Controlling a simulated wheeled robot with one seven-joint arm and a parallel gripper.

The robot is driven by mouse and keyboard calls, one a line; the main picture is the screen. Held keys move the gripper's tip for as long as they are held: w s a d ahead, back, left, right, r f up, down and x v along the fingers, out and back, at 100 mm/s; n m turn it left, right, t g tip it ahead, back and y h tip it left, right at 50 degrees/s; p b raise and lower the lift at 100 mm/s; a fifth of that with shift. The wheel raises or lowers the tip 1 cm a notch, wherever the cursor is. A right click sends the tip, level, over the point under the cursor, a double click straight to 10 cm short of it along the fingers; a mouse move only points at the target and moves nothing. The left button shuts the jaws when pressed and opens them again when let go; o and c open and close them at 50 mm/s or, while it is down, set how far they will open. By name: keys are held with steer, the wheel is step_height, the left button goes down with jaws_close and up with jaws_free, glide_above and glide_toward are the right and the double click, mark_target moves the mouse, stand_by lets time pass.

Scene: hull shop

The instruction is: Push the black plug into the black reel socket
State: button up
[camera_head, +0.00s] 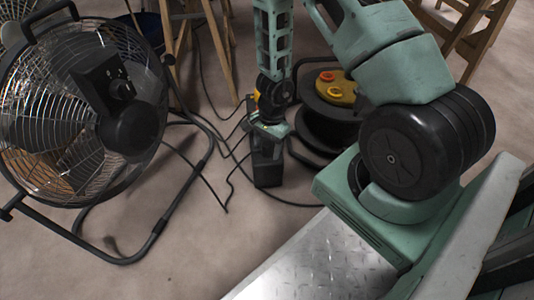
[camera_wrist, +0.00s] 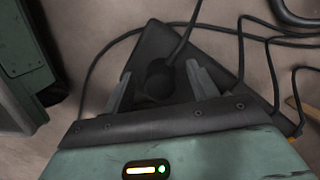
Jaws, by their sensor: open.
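In the wrist view the black plug (camera_wrist: 157,82) sits between my open fingers, with its cable running up from it. It is over or on a dark flat block (camera_wrist: 212,58); I cannot tell whether it is seated in it. My gripper (camera_wrist: 160,70) has a finger on each side of the plug, and no grip shows. In the head view my gripper (camera_head: 268,150) points down at the dark block (camera_head: 267,173) on the floor, left of the reel. The cable reel (camera_head: 322,125) is a black drum with a yellow face and orange caps (camera_head: 327,76). I cannot make out its black socket.
A large black floor fan (camera_head: 85,110) on a tubular stand (camera_head: 150,240) fills the left. Loose black cables (camera_head: 212,185) lie across the floor between fan and reel. Wooden trestles (camera_head: 185,50) stand behind.

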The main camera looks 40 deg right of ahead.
mark_target(267, 144)
stand_by(0.3)
steer(key=c, duration=1)
step_height(267, 144, up, 10)
steer(key=p, duration=0.8)
